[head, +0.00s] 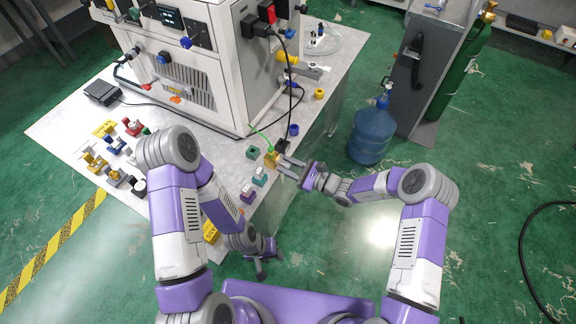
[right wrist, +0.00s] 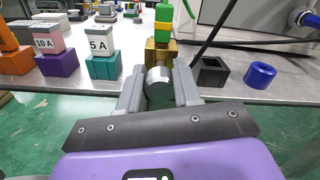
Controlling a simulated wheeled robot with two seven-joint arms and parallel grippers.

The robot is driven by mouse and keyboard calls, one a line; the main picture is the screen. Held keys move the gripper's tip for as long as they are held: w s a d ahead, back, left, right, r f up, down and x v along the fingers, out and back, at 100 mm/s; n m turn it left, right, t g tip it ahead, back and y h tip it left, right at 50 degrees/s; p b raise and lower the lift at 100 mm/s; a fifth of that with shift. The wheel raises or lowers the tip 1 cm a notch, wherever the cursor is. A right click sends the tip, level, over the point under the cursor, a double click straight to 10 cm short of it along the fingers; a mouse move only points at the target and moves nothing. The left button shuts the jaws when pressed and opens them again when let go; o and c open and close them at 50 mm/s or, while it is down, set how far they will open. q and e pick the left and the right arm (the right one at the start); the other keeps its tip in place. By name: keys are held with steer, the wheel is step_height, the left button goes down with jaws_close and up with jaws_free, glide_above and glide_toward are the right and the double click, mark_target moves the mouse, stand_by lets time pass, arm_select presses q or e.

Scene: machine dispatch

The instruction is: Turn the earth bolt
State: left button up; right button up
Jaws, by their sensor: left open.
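The earth bolt (right wrist: 158,86) is a grey round head on the front of a brass block (right wrist: 160,55) at the table edge. A green and yellow lug (right wrist: 163,20) stands upright on the block; the brass block also shows in the head view (head: 271,160). My right gripper (right wrist: 158,92) has one finger on each side of the bolt head, seemingly touching it; it also shows in the head view (head: 288,166). My left gripper (head: 262,268) is open and empty, low in front of the table's near edge.
Fuse holders marked 5 A (right wrist: 101,58) and 10 A (right wrist: 54,50) stand left of the bolt. A dark square socket (right wrist: 210,73) and a blue ring (right wrist: 260,75) lie to the right. A large machine (head: 190,60) fills the table behind; a blue water bottle (head: 372,132) stands on the floor.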

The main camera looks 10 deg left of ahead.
steer(key=c, duration=0.3)
steer(key=shift+m, duration=0.3)
steer(key=m, duration=0.3)
steer(key=shift+m+p, duration=0.45)
steer(key=shift+m, duration=1.15)
steer(key=o, duration=1)
steer(key=shift+o, duration=0.2)
